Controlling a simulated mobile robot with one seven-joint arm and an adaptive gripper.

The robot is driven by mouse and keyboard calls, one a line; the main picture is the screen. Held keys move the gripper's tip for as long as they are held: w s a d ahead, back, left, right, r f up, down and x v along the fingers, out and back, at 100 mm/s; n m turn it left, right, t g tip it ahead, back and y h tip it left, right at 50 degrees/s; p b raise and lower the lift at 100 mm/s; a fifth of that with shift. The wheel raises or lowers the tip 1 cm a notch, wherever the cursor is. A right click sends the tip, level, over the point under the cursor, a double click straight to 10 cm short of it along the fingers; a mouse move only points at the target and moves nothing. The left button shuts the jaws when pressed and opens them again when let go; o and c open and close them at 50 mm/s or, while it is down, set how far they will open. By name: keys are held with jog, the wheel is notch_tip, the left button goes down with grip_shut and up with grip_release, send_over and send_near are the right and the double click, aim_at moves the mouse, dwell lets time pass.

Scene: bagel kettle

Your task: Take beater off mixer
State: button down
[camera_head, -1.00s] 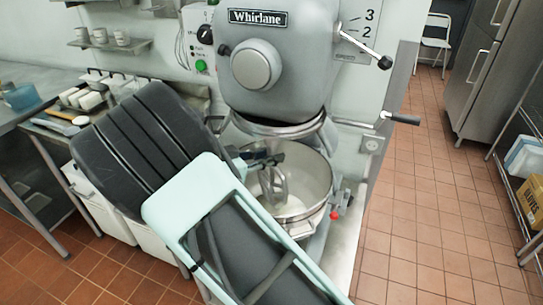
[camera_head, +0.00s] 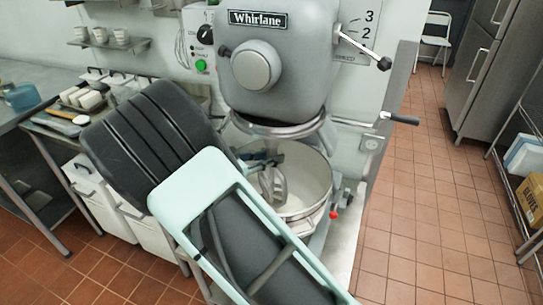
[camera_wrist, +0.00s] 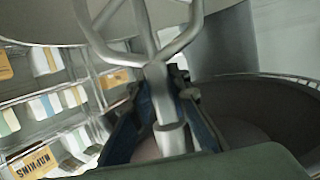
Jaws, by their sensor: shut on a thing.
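The grey stand mixer (camera_head: 275,70) stands in the middle of the head view. Its metal bowl (camera_head: 314,186) is below the head. The metal beater (camera_head: 276,188) hangs down into the bowl opening, and its upper end is hard to make out. My gripper (camera_head: 262,158) reaches over the bowl's left side and is shut on the beater. In the wrist view the blue-grey fingers of my gripper (camera_wrist: 166,108) sit on both sides of the beater's stem (camera_wrist: 164,90), and its branching frame spreads at the top. My arm hides the bowl's front left.
A crank handle (camera_head: 400,118) sticks out at the mixer's right. A counter with trays and cups (camera_head: 88,98) lies to the left. A fridge (camera_head: 490,70) and a shelf with boxes (camera_head: 528,195) stand at the right. The tiled floor (camera_head: 430,210) between is clear.

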aim_at(272, 168)
jog(key=shift+f, duration=0.3)
dwell(0.6)
jog(key=c, duration=2.5)
grip_release()
jog(key=shift+c, duration=0.2)
grip_shut()
jog(key=shift+f+b, duration=0.45)
jog(key=shift+f, duration=1.2)
